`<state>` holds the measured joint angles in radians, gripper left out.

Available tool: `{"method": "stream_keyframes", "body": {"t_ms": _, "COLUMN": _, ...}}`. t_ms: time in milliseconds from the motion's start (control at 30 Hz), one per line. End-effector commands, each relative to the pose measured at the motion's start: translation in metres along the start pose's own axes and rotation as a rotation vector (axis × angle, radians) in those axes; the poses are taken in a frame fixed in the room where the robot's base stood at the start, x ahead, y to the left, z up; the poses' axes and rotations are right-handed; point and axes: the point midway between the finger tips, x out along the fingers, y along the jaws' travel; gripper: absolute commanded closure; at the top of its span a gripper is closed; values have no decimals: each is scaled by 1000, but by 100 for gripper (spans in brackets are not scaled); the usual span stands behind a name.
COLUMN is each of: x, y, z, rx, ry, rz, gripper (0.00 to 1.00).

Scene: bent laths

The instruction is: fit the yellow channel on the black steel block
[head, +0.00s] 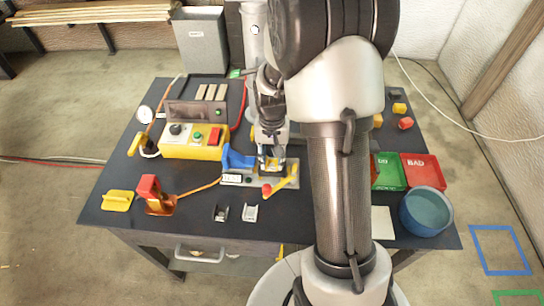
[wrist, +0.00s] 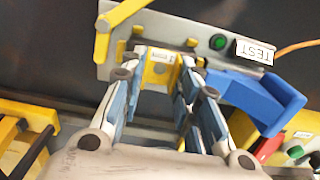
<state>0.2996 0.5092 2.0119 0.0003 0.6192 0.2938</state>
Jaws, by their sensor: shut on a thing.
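My gripper (wrist: 163,66) is shut on the yellow channel (wrist: 157,76), a short yellow piece with a small white label between the fingertips. In the head view my gripper (head: 271,166) points down at the grey test fixture (wrist: 208,28) on the bench. The channel is at or just over the fixture, between its small yellow posts; I cannot tell whether it touches. I cannot make out the black steel block; the channel and fingers may hide it.
Beside the gripper are a blue lever (head: 236,158) and a yellow arm (head: 284,182) with a red knob. A yellow control box (head: 190,150) stands behind left. Two small brackets (head: 250,213) lie in front. A red BAD tray (head: 422,168) and blue bowl (head: 426,212) are at right.

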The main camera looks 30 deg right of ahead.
Motion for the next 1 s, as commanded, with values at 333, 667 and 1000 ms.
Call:
{"method": "stream_keyframes", "body": {"t_ms": 333, "x": 0, "y": 0, "z": 0, "rx": 0, "ry": 0, "rz": 0, "gripper": 56}}
{"method": "stream_keyframes", "body": {"t_ms": 667, "x": 0, "y": 0, "z": 0, "rx": 0, "ry": 0, "rz": 0, "gripper": 47}}
{"method": "stream_keyframes", "body": {"t_ms": 1000, "x": -28, "y": 0, "z": -1, "rx": 0, "ry": 5, "rz": -1, "gripper": 47}}
